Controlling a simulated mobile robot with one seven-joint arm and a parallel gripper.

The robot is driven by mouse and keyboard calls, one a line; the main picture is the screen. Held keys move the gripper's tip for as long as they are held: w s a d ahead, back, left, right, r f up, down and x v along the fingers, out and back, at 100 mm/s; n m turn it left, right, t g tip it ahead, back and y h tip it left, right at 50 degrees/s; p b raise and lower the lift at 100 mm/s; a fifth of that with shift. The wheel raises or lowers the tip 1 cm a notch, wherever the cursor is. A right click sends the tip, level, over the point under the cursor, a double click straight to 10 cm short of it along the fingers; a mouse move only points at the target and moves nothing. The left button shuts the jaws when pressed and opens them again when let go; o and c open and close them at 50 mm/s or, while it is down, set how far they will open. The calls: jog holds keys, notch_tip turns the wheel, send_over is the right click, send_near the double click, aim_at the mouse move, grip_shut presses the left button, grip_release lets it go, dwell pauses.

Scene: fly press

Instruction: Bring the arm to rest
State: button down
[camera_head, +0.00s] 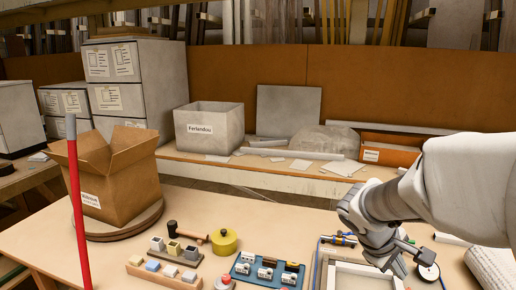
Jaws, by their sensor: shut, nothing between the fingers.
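My arm comes in from the right edge, and my gripper (398,267) hangs at its end, pointing down over the right part of the table. It is shut, with nothing seen between its fingers. It is above or just beside the right edge of a pale framed tray (325,270); the exact height is hard to tell. My wrist hides part of the table behind it.
The table (190,190) holds an open cardboard box (120,185) on a round board, a red pole (78,210), a mallet (188,233), a yellow round container (224,241), small blocks and a blue tray (245,279). A paper roll (490,266) lies right. The table's back middle is clear.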

jog(key=s+a+r+m+t+y+p, duration=0.1)
jog(key=s+a+r+m+y, duration=0.2)
jog(key=s+a+r, duration=0.2)
jog(key=s+a+r+m+t+y+p, duration=0.2)
jog(key=s+a+r, duration=0.3)
jog(key=s+a, duration=0.3)
jog(key=shift+s+a+m+y, duration=0.4)
jog(key=shift+a+y, duration=0.5)
jog(key=shift+a, duration=0.15)
